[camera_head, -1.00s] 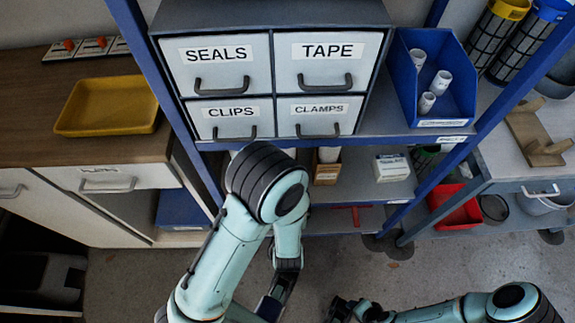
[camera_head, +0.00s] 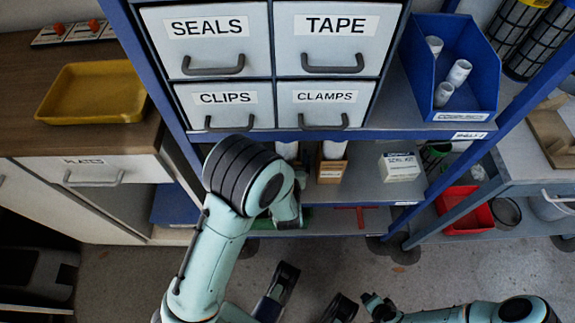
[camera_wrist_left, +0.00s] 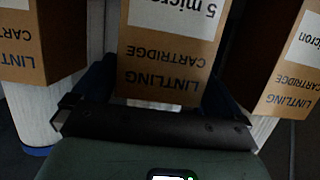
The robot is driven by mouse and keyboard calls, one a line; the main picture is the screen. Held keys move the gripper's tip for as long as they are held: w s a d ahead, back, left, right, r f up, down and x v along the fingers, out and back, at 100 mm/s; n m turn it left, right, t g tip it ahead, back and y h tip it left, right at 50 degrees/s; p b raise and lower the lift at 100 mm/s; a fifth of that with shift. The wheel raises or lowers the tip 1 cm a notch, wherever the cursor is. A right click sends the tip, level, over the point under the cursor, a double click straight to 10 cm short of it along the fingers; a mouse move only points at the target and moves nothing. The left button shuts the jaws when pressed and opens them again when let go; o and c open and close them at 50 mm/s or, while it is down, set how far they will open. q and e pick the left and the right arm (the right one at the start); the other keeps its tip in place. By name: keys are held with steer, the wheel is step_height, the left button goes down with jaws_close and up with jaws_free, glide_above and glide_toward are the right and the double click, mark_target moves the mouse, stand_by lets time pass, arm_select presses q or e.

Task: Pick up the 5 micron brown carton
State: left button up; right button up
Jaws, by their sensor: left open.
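In the left wrist view, a brown carton (camera_wrist_left: 165,55) marked "5 micron" and "CARTRIDGE" stands upside down in the picture, between the dark fingers of my left gripper (camera_wrist_left: 160,100). The gripper is open, one finger on each side of the carton's near part; I cannot tell if either touches. In the head view, my left elbow hides this gripper at the lower shelf. A brown carton with a white cylinder (camera_head: 331,168) shows right of the elbow; its marking is unreadable. My right gripper (camera_head: 374,304) is low in the head view, its fingers unclear.
Two more brown cartons flank close by, one left (camera_wrist_left: 40,45) and one right (camera_wrist_left: 285,70) in the wrist view. A white seal kit box (camera_head: 399,167) stands on the lower shelf (camera_head: 370,188). Labelled drawers (camera_head: 275,90) hang above. A red bin (camera_head: 465,210) is at right.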

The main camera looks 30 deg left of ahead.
arm_select(q)
steer(key=shift+x, duration=1.05)
steer(key=shift+c, duration=0.3)
steer(key=c, duration=1)
steer(key=shift+c, duration=0.2)
steer(key=shift+r, duration=0.15)
